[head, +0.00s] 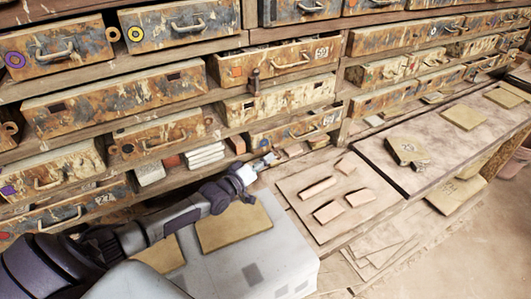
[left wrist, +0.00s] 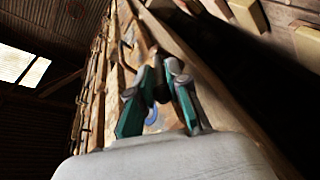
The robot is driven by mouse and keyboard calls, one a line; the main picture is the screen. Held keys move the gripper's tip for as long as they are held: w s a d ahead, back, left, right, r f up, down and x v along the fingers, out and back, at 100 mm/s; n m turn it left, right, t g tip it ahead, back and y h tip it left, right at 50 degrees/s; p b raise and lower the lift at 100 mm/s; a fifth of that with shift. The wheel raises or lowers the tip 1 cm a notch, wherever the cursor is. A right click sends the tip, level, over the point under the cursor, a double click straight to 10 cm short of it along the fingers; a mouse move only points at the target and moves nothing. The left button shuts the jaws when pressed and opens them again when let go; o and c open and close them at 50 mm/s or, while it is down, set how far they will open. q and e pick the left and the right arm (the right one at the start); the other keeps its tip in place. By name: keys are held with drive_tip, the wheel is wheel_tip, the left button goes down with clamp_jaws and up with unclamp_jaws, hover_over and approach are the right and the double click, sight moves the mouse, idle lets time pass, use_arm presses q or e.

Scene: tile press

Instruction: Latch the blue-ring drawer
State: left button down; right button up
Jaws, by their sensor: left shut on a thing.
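My left gripper (head: 268,160) reaches in from the left, low in front of the drawer wall, at the lower left of a worn drawer (head: 300,128) with a metal handle and a number tag. In the left wrist view, the gripper's teal fingers (left wrist: 158,68) close around a small dark part at the drawer fronts; its exact shape is unclear. A blue ring mark (left wrist: 152,115) on a rusty drawer front shows between the fingers. In the head view I cannot make out this ring clearly; the gripper may cover it. My right gripper is not in view.
Other drawers carry a purple ring (head: 14,59) and a yellow ring (head: 135,33). One drawer (head: 275,62) stands open above. A board with pale tiles (head: 318,188) lies right of my gripper. A dark upright peg (head: 255,80) stands out between drawers.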

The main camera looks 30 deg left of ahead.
use_arm(q)
drive_tip(key=r+g+p, duration=0.1)
drive_tip(key=g+p, duration=0.1)
drive_tip(key=p, duration=0.1)
drive_tip(key=shift+w+r+m+y+p, duration=0.1)
drive_tip(key=shift+r+m+y+p, duration=0.2)
drive_tip(key=shift+p, duration=0.05)
drive_tip(key=shift+d+f+p, duration=0.1)
drive_tip(key=shift+p, duration=0.25)
drive_tip(key=shift+w+g, duration=0.1)
drive_tip(key=shift+g, duration=0.2)
drive_tip(key=shift+f, duration=0.1)
drive_tip(key=c, duration=1.2)
unclamp_jaws()
drive_tip(key=shift+c, duration=0.2)
drive_tip(key=v, duration=1.2)
drive_tip(key=shift+d, duration=0.1)
